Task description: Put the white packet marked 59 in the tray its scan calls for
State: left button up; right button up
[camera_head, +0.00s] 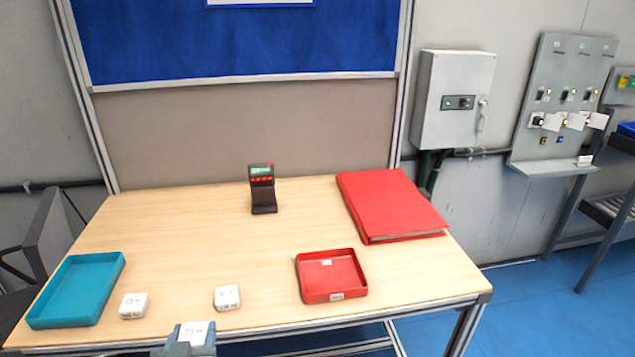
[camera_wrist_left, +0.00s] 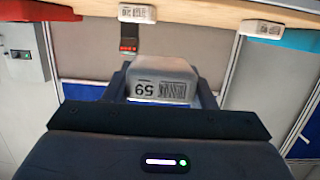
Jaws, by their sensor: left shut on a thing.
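My left gripper (camera_head: 192,336) is at the front edge of the table in the head view, shut on the white packet marked 59 (camera_wrist_left: 160,78). The packet also shows between its fingers in the head view (camera_head: 194,331); its label with a barcode and 59 faces the wrist camera. The scanner (camera_head: 262,190) stands upright at the back middle of the table, apart from the packet, with a lit green display too small to read. A teal tray (camera_head: 118,262) lies at the left and a red tray (camera_head: 331,272) right of centre; both look empty. My right gripper is out of view.
Two other white packets lie on the table, one beside the teal tray (camera_head: 133,305) and one between the trays (camera_head: 227,297). A red binder (camera_head: 388,203) lies at the back right. The tabletop between scanner and packets is clear.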

pick_arm(q)
jog(key=w+d+r+m+h, duration=0.2)
jog(key=w+d+r+h, duration=0.1)
jog(key=d+r, duration=0.3)
jog(key=s+a+f+y, duration=0.1)
jog(key=a+f, duration=0.1)
jog(key=s+a+f+n+y, duration=0.1)
jog(key=a+f, duration=0.1)
jog(key=a, duration=0.1)
jog(key=s+a+f+n+y, duration=0.1)
jog(key=s+a+f, duration=0.1)
jog(key=f, duration=0.1)
jog(key=shift+a+f+y, duration=0.1)
jog(key=shift+a+y, duration=0.1)
jog(key=shift+y, duration=0.2)
